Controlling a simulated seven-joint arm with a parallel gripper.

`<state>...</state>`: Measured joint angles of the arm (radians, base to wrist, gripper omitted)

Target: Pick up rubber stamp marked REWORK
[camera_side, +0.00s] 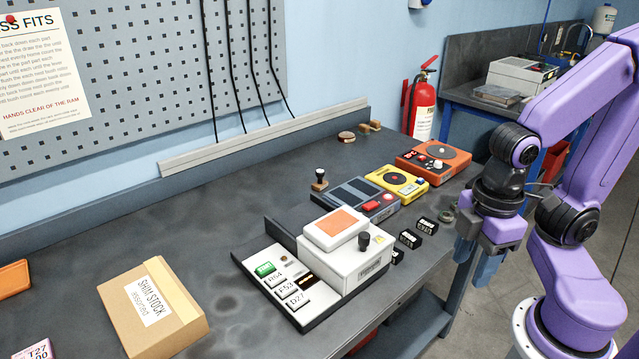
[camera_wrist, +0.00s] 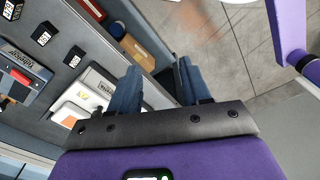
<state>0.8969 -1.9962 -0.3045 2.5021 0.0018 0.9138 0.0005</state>
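I cannot read the word REWORK anywhere. A small stamp-like piece (camera_side: 320,179) with a black knob handle and a wooden base stands upright on the bench, left of the grey device; its marking is not visible. Three small black blocks with white labels, the middle one (camera_side: 411,239) among them, lie along the bench's front edge. They also show in the wrist view, one black block (camera_wrist: 43,33) at upper left; their print is too small to read. My gripper (camera_side: 477,264) hangs beyond the bench's right edge, fingers down. In the wrist view my gripper (camera_wrist: 156,90) is open and empty.
A white device with an orange top (camera_side: 336,228) stands in a tray mid-bench. Grey, yellow (camera_side: 397,184) and orange (camera_side: 433,160) devices stand behind it. A cardboard box (camera_side: 153,305) lies at the left. A fire extinguisher (camera_side: 423,105) stands behind. The bench between box and devices is clear.

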